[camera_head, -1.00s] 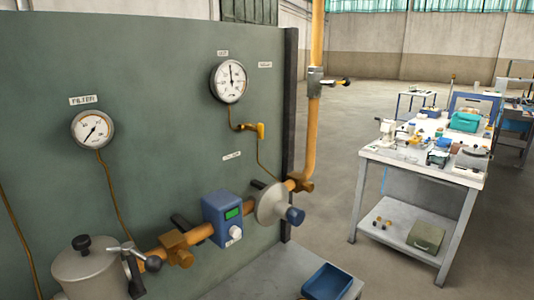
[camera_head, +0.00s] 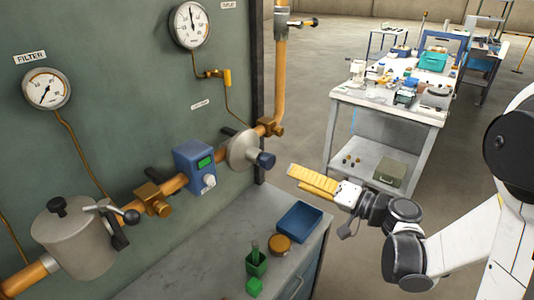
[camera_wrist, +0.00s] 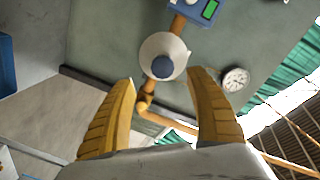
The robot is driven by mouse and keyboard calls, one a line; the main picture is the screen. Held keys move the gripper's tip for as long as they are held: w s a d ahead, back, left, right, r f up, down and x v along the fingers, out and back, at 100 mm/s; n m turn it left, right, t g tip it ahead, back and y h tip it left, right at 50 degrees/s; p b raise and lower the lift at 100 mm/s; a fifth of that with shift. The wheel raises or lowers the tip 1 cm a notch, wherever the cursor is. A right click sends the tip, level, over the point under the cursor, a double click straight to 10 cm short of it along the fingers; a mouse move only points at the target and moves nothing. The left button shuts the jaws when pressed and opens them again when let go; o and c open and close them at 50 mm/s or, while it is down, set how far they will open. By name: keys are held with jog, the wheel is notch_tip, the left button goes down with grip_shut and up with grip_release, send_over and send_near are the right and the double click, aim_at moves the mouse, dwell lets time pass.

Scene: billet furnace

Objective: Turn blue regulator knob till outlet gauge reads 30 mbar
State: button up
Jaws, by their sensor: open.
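The blue regulator knob (camera_head: 266,160) sits on the front of the round grey regulator (camera_head: 240,152) on the orange pipe. In the wrist view the knob (camera_wrist: 162,67) shows ahead, between and beyond my fingertips. My gripper (camera_head: 290,177) has yellow fingers and is to the right of the knob, apart from it. It is open and empty in the wrist view (camera_wrist: 163,76). The outlet gauge (camera_head: 190,26) is on the panel at the upper middle; its needle points about straight up. Its numbers are too small to read. It also shows in the wrist view (camera_wrist: 236,79).
A blue meter box (camera_head: 196,165) with a green display is left of the regulator. The filter gauge (camera_head: 46,88) hangs above a grey canister (camera_head: 75,238). A blue tray (camera_head: 299,222) lies on the bench below. A cluttered table (camera_head: 385,108) stands behind.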

aim_at(271, 163)
jog(key=x, duration=0.3)
jog(key=b+x, duration=0.1)
jog(key=x, duration=0.6)
jog(key=shift+w+a+r+b, duration=0.2)
jog(key=shift+w+r+b, duration=0.1)
jog(key=shift+r+b, duration=0.1)
jog(key=c, duration=1.2)
